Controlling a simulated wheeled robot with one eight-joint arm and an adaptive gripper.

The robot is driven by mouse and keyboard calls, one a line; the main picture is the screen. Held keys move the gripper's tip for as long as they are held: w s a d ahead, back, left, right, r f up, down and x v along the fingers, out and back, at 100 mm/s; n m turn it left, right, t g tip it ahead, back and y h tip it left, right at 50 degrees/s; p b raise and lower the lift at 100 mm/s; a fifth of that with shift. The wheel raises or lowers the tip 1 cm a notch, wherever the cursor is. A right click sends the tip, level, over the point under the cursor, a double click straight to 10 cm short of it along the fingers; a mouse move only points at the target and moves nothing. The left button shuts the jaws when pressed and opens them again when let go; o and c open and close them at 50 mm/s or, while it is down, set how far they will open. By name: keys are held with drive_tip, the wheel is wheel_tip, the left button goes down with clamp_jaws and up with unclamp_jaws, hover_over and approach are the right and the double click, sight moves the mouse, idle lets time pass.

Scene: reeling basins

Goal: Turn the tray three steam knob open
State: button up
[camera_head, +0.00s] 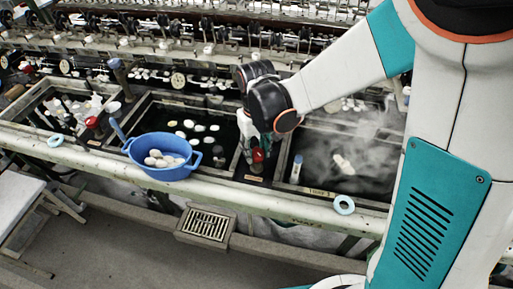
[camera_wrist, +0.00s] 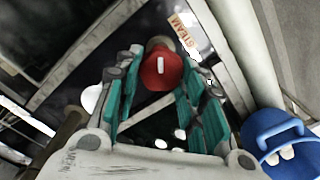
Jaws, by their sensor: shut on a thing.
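The red steam knob (camera_head: 258,156) sits on the divider to the left of the steaming basin, which has a label plate reading like "TRAY 3" (camera_head: 318,191) on its front edge. In the wrist view the red knob (camera_wrist: 160,70) has a white mark on its face, and a "STEAM" plate (camera_wrist: 184,29) lies beside it. My gripper (camera_head: 259,143) reaches down onto the knob from above. In the wrist view my gripper (camera_wrist: 163,60) has its teal-padded fingers on either side of the knob, shut on it. The head view hides most of the fingers.
A blue basket (camera_head: 160,172) of pale cocoons rests on the front rail to the left of the knob. Another red knob (camera_head: 92,122) is farther left. Steam rises over the right basin (camera_head: 350,160). A floor grate (camera_head: 207,224) is below.

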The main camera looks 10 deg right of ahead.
sight(256, 152)
drive_tip(key=n, duration=0.5)
drive_tip(key=shift+s+n, duration=0.1)
drive_tip(key=shift+n, duration=0.2)
idle(0.5)
drive_tip(key=o, duration=1)
drive_tip(key=shift+o, duration=0.2)
drive_tip(key=shift+r, duration=3.75)
